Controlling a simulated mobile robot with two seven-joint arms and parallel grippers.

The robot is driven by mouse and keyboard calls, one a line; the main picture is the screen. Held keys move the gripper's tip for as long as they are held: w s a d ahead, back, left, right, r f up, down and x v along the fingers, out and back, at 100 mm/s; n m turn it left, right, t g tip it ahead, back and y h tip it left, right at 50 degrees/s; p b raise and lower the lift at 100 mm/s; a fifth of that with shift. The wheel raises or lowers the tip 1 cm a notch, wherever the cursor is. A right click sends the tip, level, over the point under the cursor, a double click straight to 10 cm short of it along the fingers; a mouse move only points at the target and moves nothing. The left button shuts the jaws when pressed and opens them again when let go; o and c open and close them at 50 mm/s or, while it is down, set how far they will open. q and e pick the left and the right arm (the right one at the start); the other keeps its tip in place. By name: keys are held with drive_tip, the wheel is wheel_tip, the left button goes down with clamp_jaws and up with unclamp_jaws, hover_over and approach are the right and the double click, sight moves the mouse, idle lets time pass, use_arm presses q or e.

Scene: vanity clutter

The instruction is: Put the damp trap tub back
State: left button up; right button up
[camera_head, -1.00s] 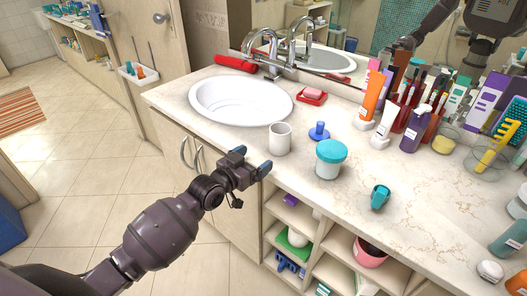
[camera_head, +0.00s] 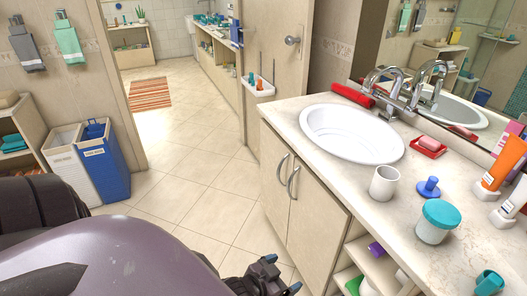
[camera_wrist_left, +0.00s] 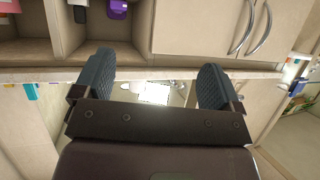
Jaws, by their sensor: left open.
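A white tub with a teal lid (camera_head: 437,221) stands upright on the vanity counter, right of a white cup (camera_head: 384,183); it looks like the damp trap tub, though no label can be read. My left gripper (camera_head: 283,274) is low in front of the cabinet, left of the open shelves and apart from the tub. In the left wrist view its two fingers (camera_wrist_left: 155,82) are spread with nothing between them. The tub is not in the wrist view. My right gripper is not in view.
The counter (camera_head: 345,215) also holds a blue stopper-like piece (camera_head: 428,187), a soap dish (camera_head: 428,148), tubes and a teal item (camera_head: 489,283). Open shelves below hold a purple item (camera_head: 376,249). White and blue bins (camera_head: 103,165) stand left. The tiled floor between is clear.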

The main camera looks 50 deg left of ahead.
use_arm(q)
drive_tip(key=s+f+g+y, duration=0.1)
drive_tip(key=s+f, duration=0.1)
drive_tip(key=s, duration=0.4)
drive_tip(key=shift+a+n, duration=0.3)
drive_tip(key=shift+a, duration=0.15)
drive_tip(key=shift+f, duration=0.1)
idle(0.3)
